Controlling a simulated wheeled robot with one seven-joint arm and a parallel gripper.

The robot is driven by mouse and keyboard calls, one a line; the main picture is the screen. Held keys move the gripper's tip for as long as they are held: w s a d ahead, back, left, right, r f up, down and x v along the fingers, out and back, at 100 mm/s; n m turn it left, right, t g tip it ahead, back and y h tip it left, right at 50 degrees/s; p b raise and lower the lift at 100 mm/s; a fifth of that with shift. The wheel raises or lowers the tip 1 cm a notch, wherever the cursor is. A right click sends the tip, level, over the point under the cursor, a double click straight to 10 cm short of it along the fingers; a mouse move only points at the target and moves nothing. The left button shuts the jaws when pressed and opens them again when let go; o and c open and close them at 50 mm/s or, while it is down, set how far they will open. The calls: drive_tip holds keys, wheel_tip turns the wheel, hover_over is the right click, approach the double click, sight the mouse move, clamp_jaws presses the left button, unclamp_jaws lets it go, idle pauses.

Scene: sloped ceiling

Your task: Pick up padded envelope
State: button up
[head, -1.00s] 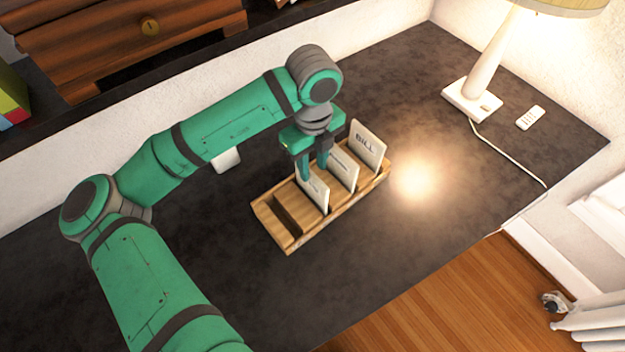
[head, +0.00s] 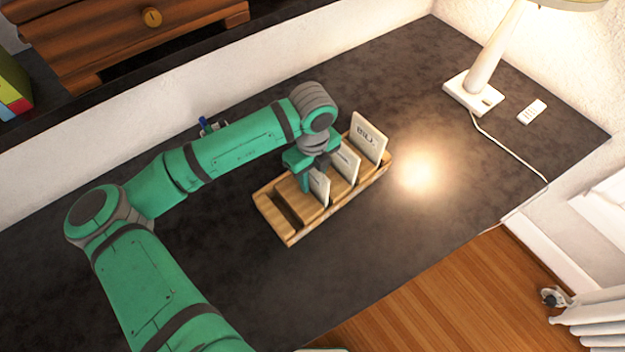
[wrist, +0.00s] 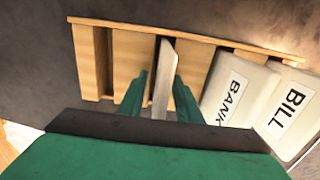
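A wooden letter holder (head: 275,213) stands on the dark desk with upright envelopes in its slots. It also shows in the wrist view (wrist: 122,60). The nearest envelope (head: 320,186) is pale and thin; in the wrist view (wrist: 163,80) it stands edge-on between my fingers. I cannot read a label on it, nor tell surely that it is the padded one. My gripper (wrist: 159,79) is open, one finger on each side of this envelope, with a visible gap on the left. In the head view my gripper (head: 313,176) reaches down at the holder.
Envelopes marked BANK (wrist: 232,92) and BILL (wrist: 290,108) lean in the slots to the right, close to my right finger. A lamp (head: 485,60) and a white remote (head: 532,111) stand farther right. The desk front of the holder is clear.

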clamp_jaws()
wheel_tip(320, 180, up, 10)
drive_tip(key=shift+r, duration=0.1)
idle(0.5)
